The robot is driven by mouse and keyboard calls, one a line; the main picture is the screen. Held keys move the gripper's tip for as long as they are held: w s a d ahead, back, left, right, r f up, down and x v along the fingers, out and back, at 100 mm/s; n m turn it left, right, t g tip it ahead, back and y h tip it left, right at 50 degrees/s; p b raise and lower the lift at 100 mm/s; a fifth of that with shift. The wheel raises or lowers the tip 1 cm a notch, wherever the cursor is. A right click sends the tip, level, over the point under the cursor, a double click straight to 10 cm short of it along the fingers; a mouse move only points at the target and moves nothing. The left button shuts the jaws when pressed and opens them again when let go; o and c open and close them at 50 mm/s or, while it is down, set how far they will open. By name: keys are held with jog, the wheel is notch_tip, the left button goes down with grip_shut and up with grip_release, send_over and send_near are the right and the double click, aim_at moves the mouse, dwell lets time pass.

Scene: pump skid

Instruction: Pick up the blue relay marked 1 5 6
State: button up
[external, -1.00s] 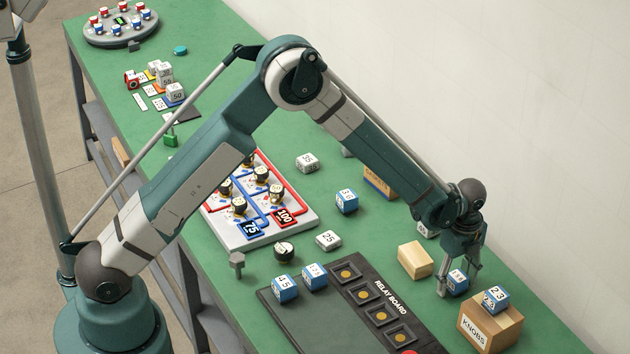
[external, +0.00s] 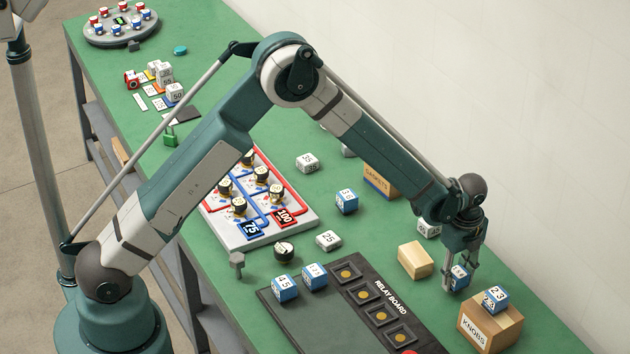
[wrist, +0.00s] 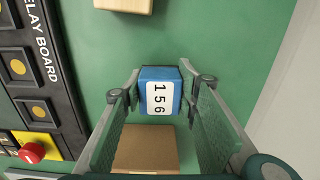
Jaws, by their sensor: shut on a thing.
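The blue relay (wrist: 175,78) has a white label reading 1 5 6, seen in the wrist view. My gripper (wrist: 159,90) is shut on it, one finger on each side. In the external view my gripper (external: 459,278) is at the right, beside the KNOBS box, and the relay (external: 460,270) is partly hidden by a finger. I cannot tell whether it touches the table.
The KNOBS box (external: 488,325) carries another blue relay (external: 495,294). A wooden block (external: 415,260) stands to the left. The relay board (external: 350,300) has two blue relays (external: 286,288) (external: 315,277) on it. Green table is bare between these things.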

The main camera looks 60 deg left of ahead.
aim_at(457, 271)
jog(key=shift+r, duration=4.25)
